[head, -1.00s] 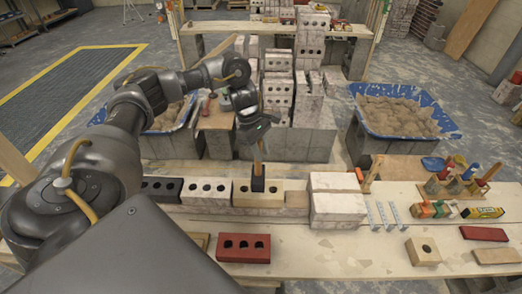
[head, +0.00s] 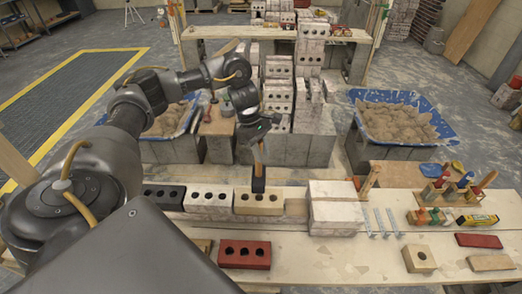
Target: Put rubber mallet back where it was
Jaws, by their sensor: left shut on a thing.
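My left gripper (head: 254,133) is shut on the rubber mallet, holding it by its wooden handle. The handle (head: 259,157) points down to the black head (head: 258,182). The head hangs at the back edge of a cream brick with holes (head: 259,204) in the row on the bench. I cannot tell whether the head touches the brick. The upper end of the handle is hidden by the gripper. My right gripper is not in view.
On the bench (head: 330,262) stand a white brick pair (head: 335,216), a red brick (head: 245,254) and a small cream block (head: 420,258). Tools stand at the right. Two blue tubs of mortar (head: 397,120) flank grey blocks behind. The front middle of the bench is clear.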

